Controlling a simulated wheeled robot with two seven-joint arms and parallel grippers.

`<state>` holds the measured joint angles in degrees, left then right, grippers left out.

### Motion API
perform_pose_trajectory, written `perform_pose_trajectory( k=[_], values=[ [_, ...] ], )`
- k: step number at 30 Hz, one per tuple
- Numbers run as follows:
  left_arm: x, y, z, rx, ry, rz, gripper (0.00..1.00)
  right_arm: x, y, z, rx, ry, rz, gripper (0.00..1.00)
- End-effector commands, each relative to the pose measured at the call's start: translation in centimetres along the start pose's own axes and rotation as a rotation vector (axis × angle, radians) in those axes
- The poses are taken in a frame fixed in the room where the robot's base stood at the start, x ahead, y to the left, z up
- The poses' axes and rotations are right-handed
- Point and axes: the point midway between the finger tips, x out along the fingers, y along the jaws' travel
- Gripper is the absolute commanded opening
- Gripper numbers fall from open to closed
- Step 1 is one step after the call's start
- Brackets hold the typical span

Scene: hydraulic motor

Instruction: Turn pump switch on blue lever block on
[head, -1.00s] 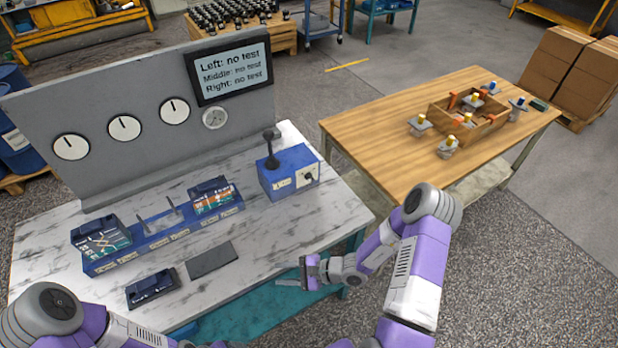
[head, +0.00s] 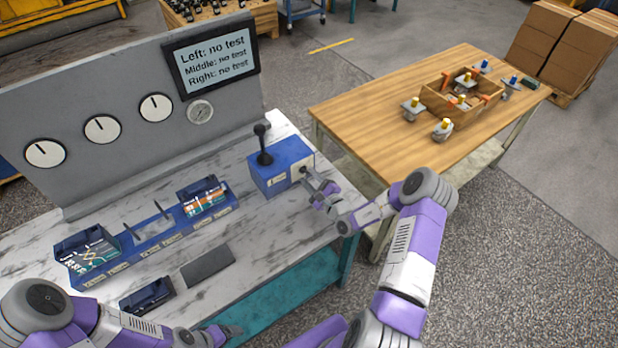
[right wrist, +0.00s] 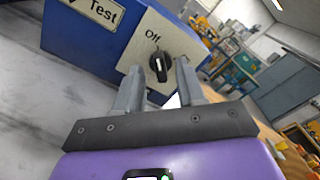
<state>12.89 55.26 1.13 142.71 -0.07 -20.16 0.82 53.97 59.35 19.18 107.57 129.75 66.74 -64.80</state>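The blue lever block (head: 282,168) stands on the marble-topped bench, with a black lever (head: 262,145) upright on top. Its pump switch (right wrist: 158,64) is a black rotary knob on a pale plate, with "Off" printed at its upper left in the right wrist view. My right gripper (head: 311,176) is at the block's right side, facing the switch. In the right wrist view its two fingers (right wrist: 157,80) are apart, one on each side of the knob; I cannot tell whether they touch it. My left gripper (head: 230,330) is low at the bench's front edge, its fingers too small to judge.
A grey panel with several gauges and a screen (head: 212,55) reading "no test" stands behind the bench. A blue rail (head: 165,235) with trays and a dark flat pad (head: 208,264) lie on the bench. A wooden table (head: 370,125) stands to the right.

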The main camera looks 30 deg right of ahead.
Motion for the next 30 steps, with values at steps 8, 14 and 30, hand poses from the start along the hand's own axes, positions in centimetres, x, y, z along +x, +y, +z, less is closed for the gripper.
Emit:
perform_pose_trajectory(
  k=[8,14,30],
  values=[
    [0.07,-0.02,-0.01,0.0,0.0,0.0,0.82,0.82,0.0,0.06,0.001,0.0,0.001,0.39],
    [0.07,-0.02,-0.01,0.0,0.0,0.0,0.82,0.79,0.01,0.06,0.001,0.0,0.001,0.24],
    [-0.16,0.06,0.01,0.0,0.0,0.0,0.82,0.76,-0.03,0.08,0.029,0.0,0.002,0.0]
  ],
)
